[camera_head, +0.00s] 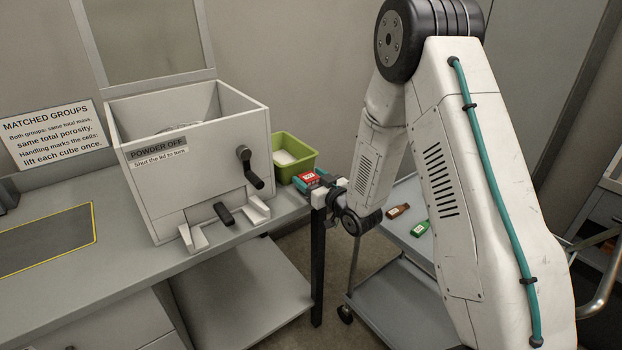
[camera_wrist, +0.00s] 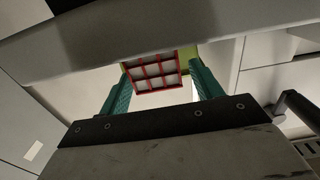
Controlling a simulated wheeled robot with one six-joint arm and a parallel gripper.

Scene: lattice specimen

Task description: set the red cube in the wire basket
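The red cube (camera_head: 308,178) is held between the teal fingers of my gripper (camera_head: 310,183), in the air by the right end of the bench, in front of the green bin. In the wrist view the cube (camera_wrist: 155,72) shows as a red lattice with pale cells, and the fingers of my gripper (camera_wrist: 158,82) stand at its two sides. The wire basket is not clearly visible. Only a thin pale curved edge (camera_head: 180,127) shows inside the open white box, and I cannot tell whether it is the basket. The box's front wall hides the rest.
The white box (camera_head: 200,165) reads "POWDER OFF" and has a black handle (camera_head: 250,167) on its right side. Its lid (camera_head: 145,40) stands raised behind. A green bin (camera_head: 284,143) with pale contents stands right of it.

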